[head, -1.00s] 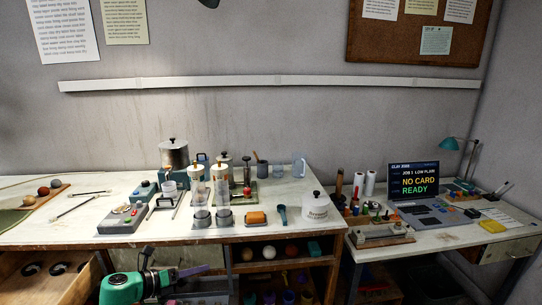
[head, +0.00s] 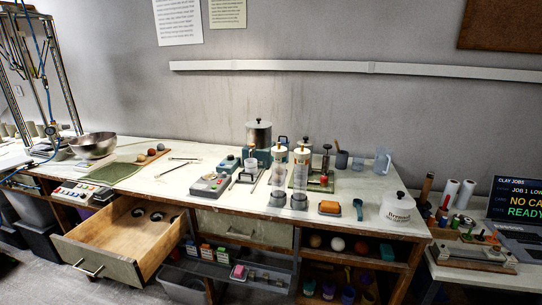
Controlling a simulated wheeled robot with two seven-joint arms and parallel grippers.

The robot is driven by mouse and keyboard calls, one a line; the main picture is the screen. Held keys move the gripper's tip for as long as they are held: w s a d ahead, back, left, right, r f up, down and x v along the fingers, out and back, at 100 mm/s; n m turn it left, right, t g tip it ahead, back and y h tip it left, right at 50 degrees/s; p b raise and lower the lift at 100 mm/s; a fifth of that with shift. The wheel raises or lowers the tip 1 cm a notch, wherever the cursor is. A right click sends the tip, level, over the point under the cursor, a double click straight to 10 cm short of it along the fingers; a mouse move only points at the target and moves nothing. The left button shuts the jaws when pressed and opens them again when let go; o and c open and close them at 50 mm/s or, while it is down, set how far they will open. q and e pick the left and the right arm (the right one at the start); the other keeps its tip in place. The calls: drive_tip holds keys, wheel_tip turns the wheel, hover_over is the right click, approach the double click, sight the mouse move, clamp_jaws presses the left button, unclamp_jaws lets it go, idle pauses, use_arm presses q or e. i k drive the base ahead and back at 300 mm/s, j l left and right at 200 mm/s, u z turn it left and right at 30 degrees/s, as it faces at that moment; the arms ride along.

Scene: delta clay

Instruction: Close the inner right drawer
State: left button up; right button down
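A wooden drawer (head: 118,262) stands pulled far out from the left part of the workbench. Its front is pale with a metal bar handle (head: 88,268), and a few dark round items (head: 157,216) lie at its back. To its right, a second pale drawer front (head: 245,228) sits flush under the benchtop and looks shut. I cannot tell from the picture alone which one is called the inner right drawer. Neither of my grippers is in the head view.
The benchtop (head: 150,185) holds a steel bowl (head: 93,146), a control box (head: 210,184), clear cylinders (head: 300,175) and a white tub (head: 397,212). Small boxes (head: 206,251) fill a shelf right of the open drawer. Grey floor (head: 50,285) shows at lower left.

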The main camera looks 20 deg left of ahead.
sight(114, 244)
drive_tip(key=u, duration=2.1)
